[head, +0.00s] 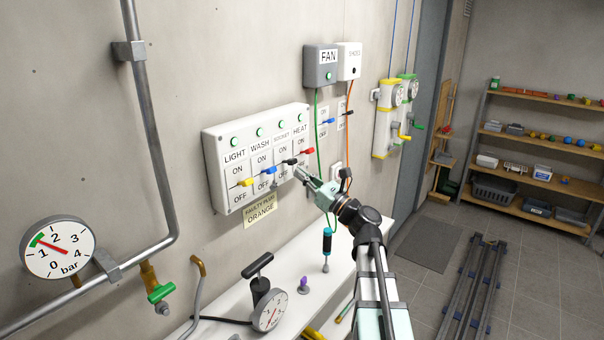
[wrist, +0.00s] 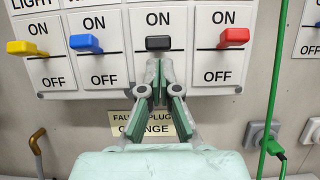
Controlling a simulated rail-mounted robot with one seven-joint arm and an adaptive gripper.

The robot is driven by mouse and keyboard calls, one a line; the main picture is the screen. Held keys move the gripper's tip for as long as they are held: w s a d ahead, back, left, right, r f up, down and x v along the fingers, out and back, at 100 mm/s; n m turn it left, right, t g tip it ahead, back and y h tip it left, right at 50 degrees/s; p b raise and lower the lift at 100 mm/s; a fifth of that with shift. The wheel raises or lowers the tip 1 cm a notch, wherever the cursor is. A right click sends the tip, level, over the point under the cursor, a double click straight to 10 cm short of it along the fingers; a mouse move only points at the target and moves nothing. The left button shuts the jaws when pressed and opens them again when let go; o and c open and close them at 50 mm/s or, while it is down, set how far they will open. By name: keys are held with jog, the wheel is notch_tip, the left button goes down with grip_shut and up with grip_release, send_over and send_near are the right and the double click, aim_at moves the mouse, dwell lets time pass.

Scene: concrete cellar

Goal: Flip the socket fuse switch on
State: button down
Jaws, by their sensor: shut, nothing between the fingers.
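The fuse box (head: 218,165) is a white panel on the wall with columns marked LIGHT, WASH, SOCKET and HEAT. The socket switch is the black lever (wrist: 158,43), third in the row; it also shows in the head view (head: 290,161). It stands near the line between ON and OFF, at much the same level as the blue lever (wrist: 86,42). My gripper (wrist: 158,66) is shut and empty, with its tips just below the black lever; I cannot tell whether they touch it. The tips cover the socket OFF label.
The red lever (wrist: 233,37) is close on the right, and the yellow lever (wrist: 26,48) is further left. A note (head: 260,207) reads "FAULTY PLUG ORANGE". A green cable (wrist: 278,80) hangs right of the box. The white bench (head: 232,314) below holds a pump.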

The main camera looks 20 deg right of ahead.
jog(key=r+b+v, duration=0.2)
jog(key=b+v, duration=0.1)
jog(key=v, duration=0.7)
jog(key=shift+s+d, duration=0.3)
jog(key=shift+s, duration=0.2)
